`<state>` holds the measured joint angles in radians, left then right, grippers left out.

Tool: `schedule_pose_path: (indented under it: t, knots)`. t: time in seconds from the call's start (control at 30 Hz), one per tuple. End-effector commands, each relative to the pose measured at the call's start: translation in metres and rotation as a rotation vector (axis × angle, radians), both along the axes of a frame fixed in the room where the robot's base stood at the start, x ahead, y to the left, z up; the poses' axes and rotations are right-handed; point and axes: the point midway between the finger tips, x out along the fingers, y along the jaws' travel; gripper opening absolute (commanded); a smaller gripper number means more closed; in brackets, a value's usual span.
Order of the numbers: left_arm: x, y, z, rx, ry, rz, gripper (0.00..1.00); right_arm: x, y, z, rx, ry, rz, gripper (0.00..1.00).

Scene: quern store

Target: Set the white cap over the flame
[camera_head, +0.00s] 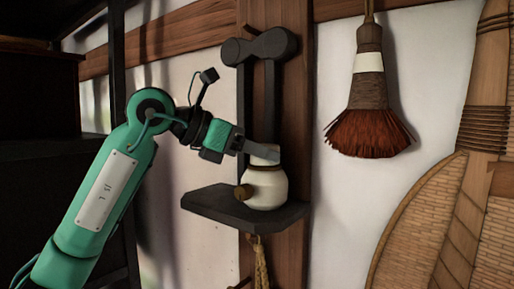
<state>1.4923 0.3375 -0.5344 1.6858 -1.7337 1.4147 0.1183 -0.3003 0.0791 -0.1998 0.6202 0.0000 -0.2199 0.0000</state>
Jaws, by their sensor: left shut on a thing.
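A white rounded lamp (266,187) with a brown knob (244,192) at its left side stands upright on a small dark shelf (225,206) on the wooden post. My left gripper (262,152) comes in from the left at the lamp's top, shut on the pale white cap (264,159). The cap is at the lamp's mouth, partly hidden by the fingers. Whether it rests fully on the lamp or is just above it, I cannot tell. No flame shows. My right gripper is not in view.
A dark bracket (260,47) with two upright bars rises above the shelf, close behind the lamp. A red-brown brush (369,130) hangs at the right. A large woven piece (430,225) stands at far right. A cord (261,262) hangs below the shelf. Dark shelving (60,150) is at left.

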Motion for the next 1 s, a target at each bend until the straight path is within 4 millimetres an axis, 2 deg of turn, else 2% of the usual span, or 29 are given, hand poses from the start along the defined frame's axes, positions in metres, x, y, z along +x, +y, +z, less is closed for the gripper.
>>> schedule_pose_path:
  t: [0.17,0.2,0.3,0.7,0.83,1.0]
  knots:
    - [0.0,0.0,-0.005,0.0,0.0,0.0,0.24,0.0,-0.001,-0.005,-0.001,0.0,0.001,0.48]
    - [0.0,0.0,-0.004,0.001,0.0,0.0,0.51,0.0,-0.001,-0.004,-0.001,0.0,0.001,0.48]
    - [0.0,0.0,-0.003,0.001,0.0,0.0,0.69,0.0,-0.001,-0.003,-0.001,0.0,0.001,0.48]
    - [-0.001,0.002,0.001,0.0,0.0,0.001,0.69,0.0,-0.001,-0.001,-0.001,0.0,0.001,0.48]
    - [-0.009,0.021,0.005,0.0,-0.003,0.004,0.69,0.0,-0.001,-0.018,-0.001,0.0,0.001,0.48]
    - [-0.025,0.053,0.02,-0.001,-0.003,0.005,0.69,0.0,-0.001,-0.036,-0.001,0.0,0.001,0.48]
